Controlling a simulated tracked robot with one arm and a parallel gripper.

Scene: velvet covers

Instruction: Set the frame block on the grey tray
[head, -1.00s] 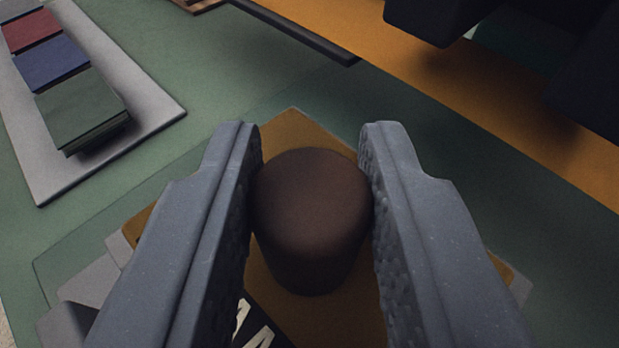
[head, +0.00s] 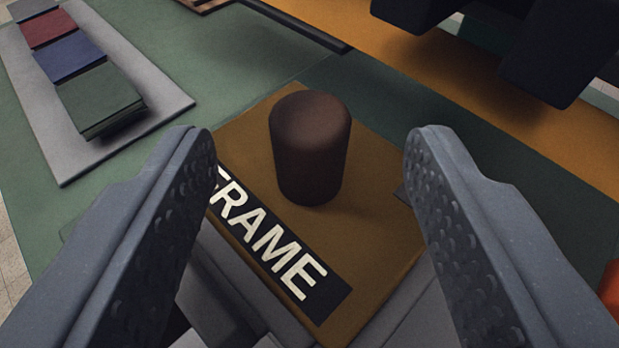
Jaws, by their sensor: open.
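The frame block (head: 378,225) is a flat mustard-brown square with a dark brown round knob standing on top and a black label reading FRAME in white. My gripper (head: 310,140) is open, its two grey fingers wide apart on either side of the knob and touching neither side. Grey slabs, seemingly the grey tray (head: 222,290), show beneath and at the near side of the block. The block looks to lie flat over them, but my fingers hide part of its edges, and I cannot tell its exact contact.
A pale grey board (head: 165,122) with several coloured swatches lies at the upper left on the green surface (head: 215,80). A dark bar (head: 290,22) and an orange strip (head: 400,65) run across the top. Black shapes hang at upper right. An orange-red thing shows at the right edge.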

